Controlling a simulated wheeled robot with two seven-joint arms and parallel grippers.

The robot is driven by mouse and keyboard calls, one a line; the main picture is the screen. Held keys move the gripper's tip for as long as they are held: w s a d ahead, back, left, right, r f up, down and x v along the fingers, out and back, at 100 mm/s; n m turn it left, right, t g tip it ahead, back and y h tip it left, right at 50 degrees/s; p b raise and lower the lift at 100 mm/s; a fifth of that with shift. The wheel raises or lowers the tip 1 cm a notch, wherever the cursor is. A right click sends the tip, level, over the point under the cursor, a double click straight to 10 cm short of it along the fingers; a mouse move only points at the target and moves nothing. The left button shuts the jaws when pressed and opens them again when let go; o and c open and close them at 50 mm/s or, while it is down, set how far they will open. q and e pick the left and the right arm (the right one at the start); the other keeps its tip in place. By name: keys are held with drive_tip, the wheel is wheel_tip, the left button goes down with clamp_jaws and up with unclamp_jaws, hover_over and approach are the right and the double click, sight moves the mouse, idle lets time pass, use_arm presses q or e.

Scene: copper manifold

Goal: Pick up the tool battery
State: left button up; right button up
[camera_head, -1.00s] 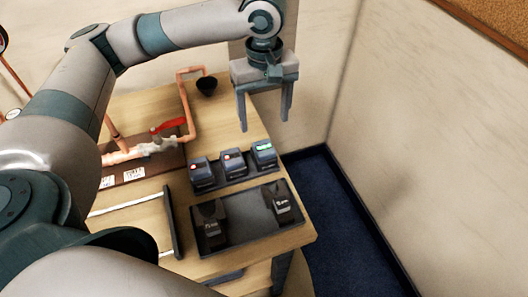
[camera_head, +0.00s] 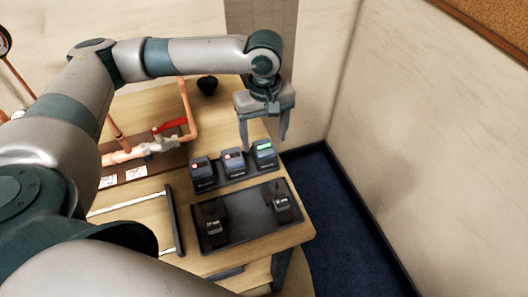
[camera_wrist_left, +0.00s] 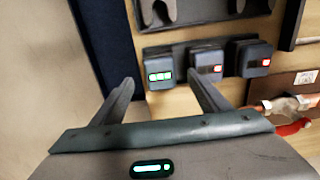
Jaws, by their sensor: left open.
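Three dark blocky battery units stand in a row on a charging strip on the wooden table. The right one (camera_head: 265,151) shows a green light; the middle one (camera_head: 233,160) and the left one (camera_head: 202,170) show red lights. In the left wrist view the green-lit battery (camera_wrist_left: 158,74) is nearest, between and beyond my fingertips. My left gripper (camera_head: 264,143) is open and empty, fingers pointing down, above and close to the green-lit battery. Whether they touch cannot be told. My right gripper is not in view.
A dark tray (camera_head: 250,228) with two black tool-like items lies in front of the chargers. A copper pipe assembly (camera_head: 150,148) with a red lever stands to the left. A black cup (camera_head: 207,85) stands behind. The wall (camera_head: 420,150) is to the right.

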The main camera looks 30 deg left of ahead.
sight(264, 146)
use_arm(q)
drive_tip(key=shift+f+p, duration=0.6)
drive_tip(key=shift+f, duration=1.5)
drive_tip(key=shift+w, duration=0.1)
drive_tip(key=c, duration=1.1)
